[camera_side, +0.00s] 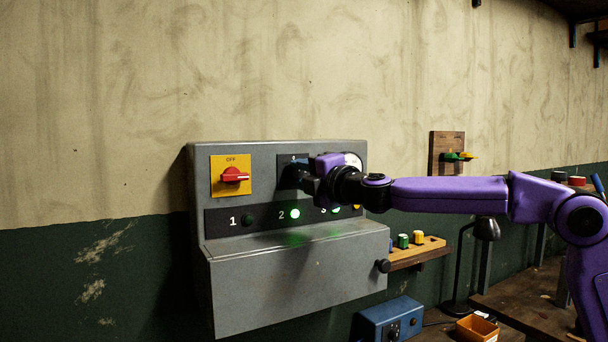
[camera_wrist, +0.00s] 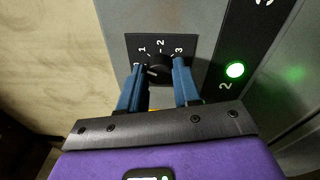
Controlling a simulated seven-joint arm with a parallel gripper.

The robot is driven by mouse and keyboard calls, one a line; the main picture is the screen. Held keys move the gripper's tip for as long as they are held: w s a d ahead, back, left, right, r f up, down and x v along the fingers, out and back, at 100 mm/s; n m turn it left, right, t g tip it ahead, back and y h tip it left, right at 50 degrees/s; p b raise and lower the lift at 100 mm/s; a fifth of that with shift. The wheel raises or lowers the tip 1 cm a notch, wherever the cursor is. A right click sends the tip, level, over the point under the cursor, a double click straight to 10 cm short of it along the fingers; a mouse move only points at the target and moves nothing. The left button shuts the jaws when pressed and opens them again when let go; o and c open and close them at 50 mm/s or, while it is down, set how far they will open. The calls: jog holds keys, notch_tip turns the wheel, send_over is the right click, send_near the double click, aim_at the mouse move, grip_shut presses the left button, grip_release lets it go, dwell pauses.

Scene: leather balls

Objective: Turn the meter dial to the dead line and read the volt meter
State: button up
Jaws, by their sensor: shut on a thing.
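The meter dial is a black knob (camera_wrist: 161,66) on a dark plate marked 1, 2 and 3, with another mark at its left. In the wrist view, my gripper (camera_wrist: 158,78) has its two blue fingers on either side of the knob, shut on it. A small white mark on the knob faces left, but I cannot read its exact setting. In the side view, my gripper (camera_side: 306,178) hides most of the dial plate (camera_side: 287,169). The volt meter's pale round face (camera_side: 354,159) shows only in part behind my gripper; its needle and reading are hidden.
The grey panel (camera_side: 270,150) has a red rotary switch (camera_side: 234,175) on a yellow OFF plate. Lamp 1 (camera_side: 248,220) is dark; lamp 2 (camera_side: 295,213) glows green, and lamp 3 (camera_side: 336,210) looks green. A blue box (camera_side: 388,318) and small tray (camera_side: 477,328) stand below right.

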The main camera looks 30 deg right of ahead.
jog(key=shift+m+t, duration=0.3)
jog(key=shift+m, duration=1.9)
jog(key=shift+h, duration=0.3)
jog(key=shift+f, duration=0.1)
jog(key=o, duration=1.1)
jog(key=shift+c, duration=0.2)
jog(key=shift+s, duration=0.1)
jog(key=s+d+f, duration=0.1)
jog(key=s, duration=1.6)
jog(key=shift+d+f, duration=0.2)
